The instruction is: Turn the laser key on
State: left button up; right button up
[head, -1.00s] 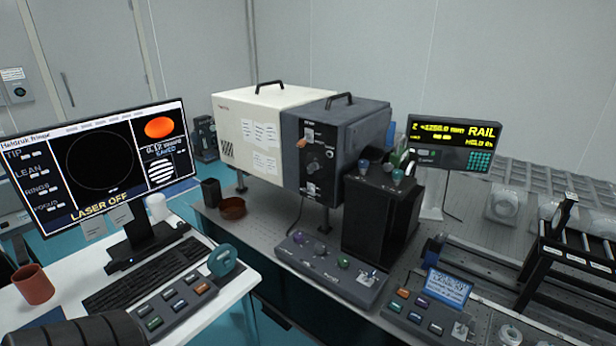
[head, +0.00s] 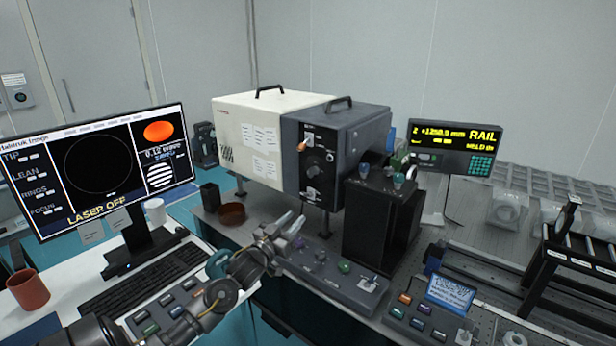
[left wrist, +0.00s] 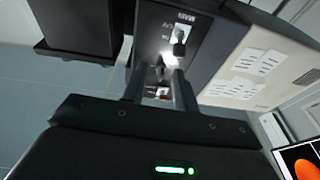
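The laser housing has a white left half (head: 252,135) and a dark grey front panel (head: 318,160). An orange key-like part (head: 302,147) sits high on that panel, and a small switch (head: 312,192) sits lower. My right gripper is out of view.
The monitor (head: 98,165) reads LASER OFF. A control box (head: 330,275) with knobs lies below my left gripper. A black block (head: 380,220) stands right of the panel. A brown bowl (head: 232,214) and a red-brown mug (head: 28,289) are at left.

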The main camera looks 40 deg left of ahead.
pick_arm(q)
jog(key=t, duration=0.2)
send_near(311, 173)
jog(key=w+r+h+p, duration=0.1)
jog(key=w+r+p, duration=0.1)
jog(key=w, duration=0.6)
jog(key=shift+w+a+r+m+p, duration=0.15)
jog(key=shift+a+r+m+p, duration=0.3)
jog(key=shift+r, duration=0.2)
grip_shut()
